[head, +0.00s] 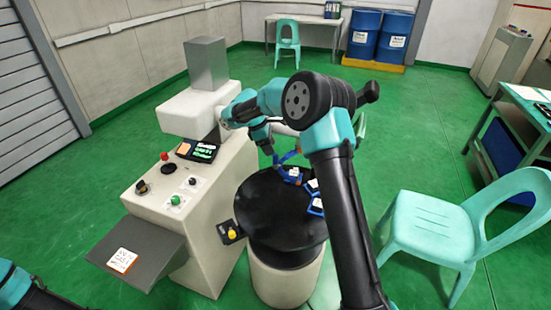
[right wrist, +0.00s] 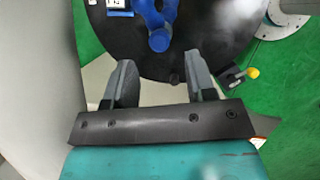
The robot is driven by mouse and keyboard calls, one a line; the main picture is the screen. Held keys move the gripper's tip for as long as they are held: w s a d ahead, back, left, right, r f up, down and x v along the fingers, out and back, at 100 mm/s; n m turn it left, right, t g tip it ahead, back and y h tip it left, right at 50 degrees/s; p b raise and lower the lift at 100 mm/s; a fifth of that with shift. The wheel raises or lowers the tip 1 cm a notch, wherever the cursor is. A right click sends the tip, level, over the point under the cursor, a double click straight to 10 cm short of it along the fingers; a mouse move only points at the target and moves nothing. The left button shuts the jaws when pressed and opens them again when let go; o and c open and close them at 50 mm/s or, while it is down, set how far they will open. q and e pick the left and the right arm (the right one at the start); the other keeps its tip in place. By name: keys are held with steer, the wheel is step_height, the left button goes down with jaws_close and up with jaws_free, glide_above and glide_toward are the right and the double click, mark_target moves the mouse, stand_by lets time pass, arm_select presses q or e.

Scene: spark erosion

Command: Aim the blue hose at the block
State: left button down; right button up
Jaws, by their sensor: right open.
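The blue hose (head: 287,157) rises over the black round work tank in the head view, partly hidden by my right arm. In the right wrist view the hose (right wrist: 158,28) comes down from the top edge to a rounded blue end. My right gripper (right wrist: 160,72) is open and empty, its two grey fingers apart, with the hose end just beyond the gap between them. I cannot make out the block for certain. Blue pieces with white labels (head: 292,174) lie on the tank top, and one labelled piece (right wrist: 115,5) shows beside the hose in the wrist view.
The black tank top (head: 265,215) is mostly bare at its front left. A yellow-knobbed valve (head: 232,233) sits at its side. The pale machine with its control panel (head: 178,185) stands left. A turquoise chair (head: 430,230) stands right, with green floor between.

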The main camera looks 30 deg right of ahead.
mark_target(275, 158)
steer(key=x, duration=0.6)
steer(key=shift+d+f, duration=0.1)
steer(key=shift+f, duration=0.1)
jaws_close()
stand_by(0.3)
